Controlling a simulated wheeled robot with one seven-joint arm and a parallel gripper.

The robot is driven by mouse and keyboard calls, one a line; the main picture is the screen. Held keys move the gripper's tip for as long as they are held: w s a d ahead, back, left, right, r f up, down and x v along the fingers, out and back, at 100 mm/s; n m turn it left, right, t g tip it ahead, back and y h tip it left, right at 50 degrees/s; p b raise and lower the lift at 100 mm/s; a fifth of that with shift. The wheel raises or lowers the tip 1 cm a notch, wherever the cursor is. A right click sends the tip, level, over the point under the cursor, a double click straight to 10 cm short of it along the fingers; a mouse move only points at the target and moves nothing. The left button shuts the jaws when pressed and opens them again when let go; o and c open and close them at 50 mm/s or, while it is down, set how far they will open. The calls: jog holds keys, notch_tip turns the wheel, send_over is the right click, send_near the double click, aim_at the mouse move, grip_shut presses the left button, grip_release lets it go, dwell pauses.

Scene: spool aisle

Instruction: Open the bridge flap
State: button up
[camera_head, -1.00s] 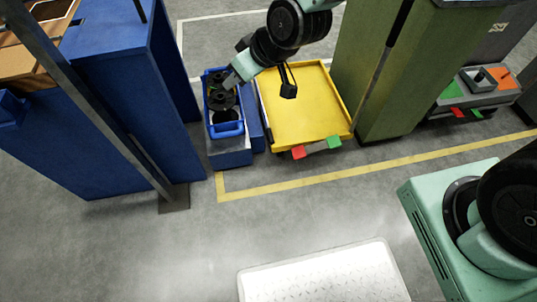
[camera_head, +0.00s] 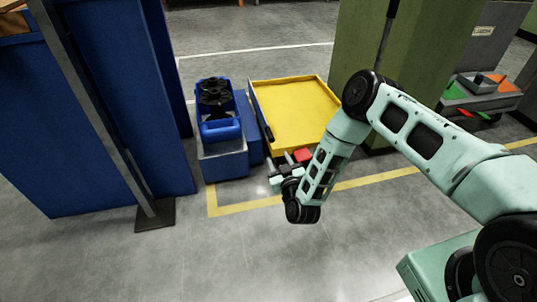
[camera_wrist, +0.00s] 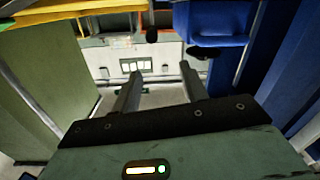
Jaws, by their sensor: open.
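A yellow panel with raised edges (camera_head: 300,112) lies flat between the blue stand and the green cabinet. It may be the bridge flap, but I cannot tell for certain. A red block (camera_head: 302,155) shows at its front edge; the green block seen there earlier is hidden behind my arm. My gripper (camera_head: 279,172) is low at the panel's front left corner, close to the red block. In the wrist view my gripper (camera_wrist: 160,72) has its two fingers apart with nothing between them. Whether it touches anything is unclear.
A blue bin (camera_head: 220,130) with black spools (camera_head: 214,97) sits on a blue stand (camera_head: 223,163) left of the panel. A green cabinet (camera_head: 440,45) stands to the right. A dark post (camera_head: 92,110) rises at left. The front floor is clear.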

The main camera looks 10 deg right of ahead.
aim_at(271, 138)
jog(key=shift+h, duration=0.3)
jog(key=w+b, duration=0.3)
jog(key=w, duration=0.2)
jog(key=w+f+b, duration=0.1)
jog(key=w+b, duration=0.2)
jog(key=w, duration=0.2)
jog(key=w+d+f+b, duration=0.1)
jog(key=w+b, duration=0.2)
jog(key=w, duration=0.1)
jog(key=shift+w+f, duration=0.1)
jog(key=shift+w, duration=0.3)
jog(key=shift+w+r+b, duration=0.2)
jog(key=shift+w+b, duration=0.15)
jog(key=shift+w, duration=0.35)
grip_shut()
